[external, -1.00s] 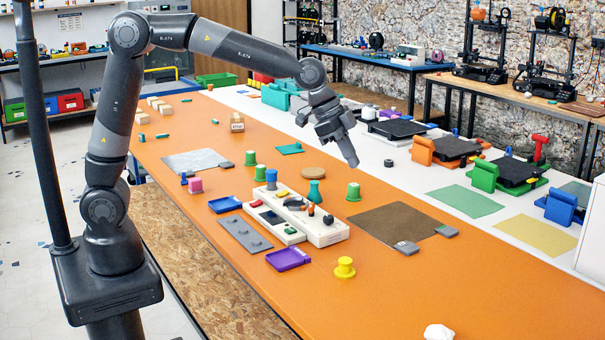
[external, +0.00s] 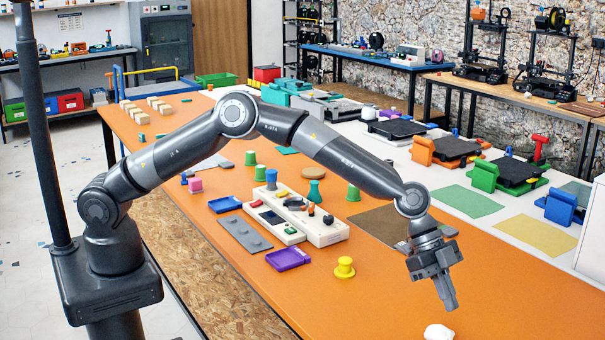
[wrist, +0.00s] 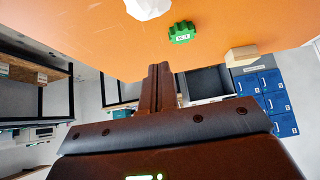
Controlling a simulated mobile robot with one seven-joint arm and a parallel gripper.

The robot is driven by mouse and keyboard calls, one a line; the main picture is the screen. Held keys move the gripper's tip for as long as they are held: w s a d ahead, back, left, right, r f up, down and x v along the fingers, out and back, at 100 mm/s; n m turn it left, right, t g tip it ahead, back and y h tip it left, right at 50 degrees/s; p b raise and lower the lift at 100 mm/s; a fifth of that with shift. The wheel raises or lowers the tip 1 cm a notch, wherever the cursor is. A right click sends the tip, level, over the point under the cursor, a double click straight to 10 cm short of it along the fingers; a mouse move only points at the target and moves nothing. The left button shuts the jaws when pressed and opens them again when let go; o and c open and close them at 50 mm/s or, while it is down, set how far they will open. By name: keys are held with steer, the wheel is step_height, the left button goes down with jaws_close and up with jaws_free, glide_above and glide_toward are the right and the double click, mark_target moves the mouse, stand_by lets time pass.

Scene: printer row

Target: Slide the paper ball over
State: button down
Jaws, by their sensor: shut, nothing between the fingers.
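The paper ball (external: 438,332) is a white crumpled lump on the orange tabletop (external: 390,315), cut off by the bottom edge of the external view. In the wrist view the paper ball (wrist: 149,8) shows at the top edge, partly out of frame. My gripper (external: 451,305) points down, its fingers together and empty. It is above the table, just behind the paper ball and slightly to its right in the external view. The fingers also show in the wrist view (wrist: 159,70), below the ball in the picture with a gap between them.
In the wrist view a green gear-like piece (wrist: 181,32) and a wooden block (wrist: 241,55) lie near the ball. A yellow spool (external: 344,268), a purple tray (external: 288,259) and a white device (external: 325,232) stand to the left. The orange surface around the gripper is clear.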

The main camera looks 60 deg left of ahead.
mark_target(448, 339)
steer(key=x, duration=1)
steer(key=shift+f, duration=0.1)
steer(key=shift+a, duration=2.05)
steer(key=a, duration=1.9)
steer(key=shift+s+a, duration=0.1)
steer(key=shift+a, duration=0.15)
steer(key=shift+d, duration=0.1)
